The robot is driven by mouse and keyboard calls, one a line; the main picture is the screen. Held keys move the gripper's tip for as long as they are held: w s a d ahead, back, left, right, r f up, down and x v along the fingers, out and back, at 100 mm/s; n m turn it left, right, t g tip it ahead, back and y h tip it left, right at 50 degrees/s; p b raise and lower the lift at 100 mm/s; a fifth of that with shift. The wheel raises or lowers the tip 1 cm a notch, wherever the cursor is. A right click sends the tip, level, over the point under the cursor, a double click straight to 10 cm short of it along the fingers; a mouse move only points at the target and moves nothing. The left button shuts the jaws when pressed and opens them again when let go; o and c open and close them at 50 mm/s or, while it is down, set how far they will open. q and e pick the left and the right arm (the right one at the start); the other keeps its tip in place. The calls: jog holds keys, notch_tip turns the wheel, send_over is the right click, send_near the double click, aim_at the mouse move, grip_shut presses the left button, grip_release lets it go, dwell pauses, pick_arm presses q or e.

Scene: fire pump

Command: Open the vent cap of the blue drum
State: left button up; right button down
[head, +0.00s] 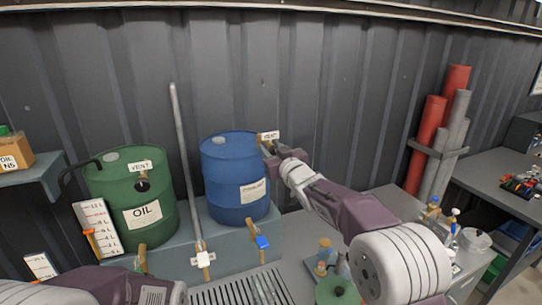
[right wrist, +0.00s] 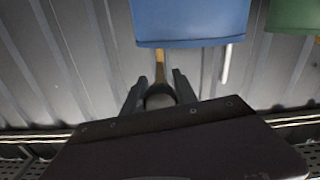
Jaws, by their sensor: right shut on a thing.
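The blue drum (head: 228,183) stands on a grey ledge with a white label on its front. A small vent tag (head: 268,135) stands at its upper right rim. My right gripper (head: 268,149) is at that rim, just under the tag, and hides the vent cap in the head view. In the right wrist view, my right gripper (right wrist: 158,88) is shut on a round dark cap (right wrist: 160,97) between its fingers. My left gripper is out of view.
A green oil drum (head: 130,196) with its own vent tag stands left. A grey pipe (head: 183,150) rises between the drums. A blue-handled tap (head: 262,242) sits below the blue drum. Red and grey cylinders (head: 428,145) stand right. Small bottles (head: 324,255) stand on the bench.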

jog(key=n+b, duration=0.2)
jog(key=n, duration=0.2)
jog(key=shift+n+b, duration=0.3)
jog(key=shift+b, duration=0.05)
jog(key=n+b, duration=0.2)
jog(key=n, duration=0.3)
jog(key=shift+d+n, duration=0.1)
jog(key=shift+n, duration=0.2)
jog(key=n+b, duration=0.1)
jog(key=n, duration=0.4)
jog(key=shift+r, duration=0.1)
jog(key=n+b, duration=0.1)
jog(key=n, duration=0.3)
jog(key=shift+n, duration=0.7)
jog(key=c, duration=1.3)
grip_release()
jog(key=o, duration=0.3)
jog(key=shift+o, duration=0.2)
jog(key=shift+s, duration=0.1)
